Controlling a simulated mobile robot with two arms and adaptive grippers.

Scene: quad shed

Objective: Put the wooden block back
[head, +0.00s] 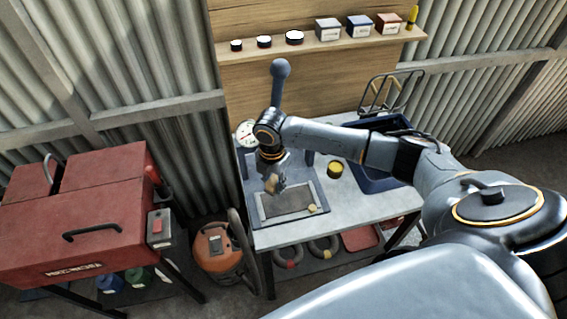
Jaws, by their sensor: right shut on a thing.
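My right gripper (272,184) is above the left part of the workbench (350,203), pointing down. It is shut on a small tan wooden block (281,187), which is partly hidden by the fingers. Below it lies a dark grey tray or plate (262,221) with a framed, brownish-grey middle. The block is over the far part of this frame; I cannot tell whether it touches it. A small pale round piece (312,209) sits at the frame's near right corner. My left gripper is not in view.
A blue lever with a round knob (280,70) rises behind my arm. A round dial (246,132), a dark yellow-topped tin (335,169) and a blue bin (368,181) stand on the bench. A red cabinet (75,225) and an orange vacuum (218,250) stand left.

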